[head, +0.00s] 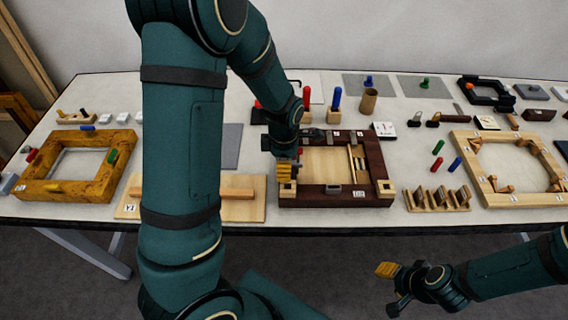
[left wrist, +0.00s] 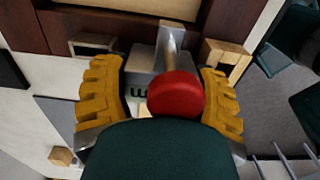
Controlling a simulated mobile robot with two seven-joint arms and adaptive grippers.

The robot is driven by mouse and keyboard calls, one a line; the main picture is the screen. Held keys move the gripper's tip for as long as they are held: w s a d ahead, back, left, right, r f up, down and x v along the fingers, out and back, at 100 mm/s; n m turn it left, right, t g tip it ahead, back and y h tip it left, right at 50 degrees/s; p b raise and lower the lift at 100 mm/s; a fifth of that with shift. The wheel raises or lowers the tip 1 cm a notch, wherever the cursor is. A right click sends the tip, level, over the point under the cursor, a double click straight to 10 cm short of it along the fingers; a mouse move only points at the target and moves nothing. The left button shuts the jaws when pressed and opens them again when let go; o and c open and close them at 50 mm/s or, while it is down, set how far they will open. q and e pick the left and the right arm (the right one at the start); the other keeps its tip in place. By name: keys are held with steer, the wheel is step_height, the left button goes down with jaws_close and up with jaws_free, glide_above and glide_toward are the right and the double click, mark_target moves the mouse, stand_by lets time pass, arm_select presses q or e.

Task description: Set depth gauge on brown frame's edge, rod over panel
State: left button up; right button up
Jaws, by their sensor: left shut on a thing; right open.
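The dark brown frame (head: 374,158) lies at the middle of the table around a pale wood panel (head: 322,162). My left gripper (head: 287,171) is at the frame's left side. In the left wrist view its yellow fingers are shut on the depth gauge, which has a grey block (left wrist: 143,58), a red knob (left wrist: 175,96) and a rod (left wrist: 172,38). The rod points toward the panel side. I cannot tell whether the block touches the frame's edge (left wrist: 95,18). In the head view the gauge is mostly hidden. My right gripper (head: 388,271) is open and empty, off the table's front edge.
A yellow-brown frame (head: 60,190) lies at the left and a light wood frame (head: 520,199) at the right. A slotted wooden rack (head: 437,205) stands right of the brown frame. Red and blue pegs (head: 336,97) stand behind it. My left arm covers part of the table.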

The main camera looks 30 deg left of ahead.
arm_select(q)
steer(key=shift+s+f+b, duration=0.2)
steer(key=shift+f+b, duration=0.1)
steer(key=shift+f, duration=0.1)
steer(key=o, duration=1.2)
steer(key=shift+o, duration=0.5)
steer(key=shift+f, duration=0.1)
steer(key=shift+s, duration=0.1)
steer(key=shift+r, duration=0.2)
step_height(320, 180, up, 13)
steer(key=p, duration=0.3)
steer(key=shift+w, duration=0.25)
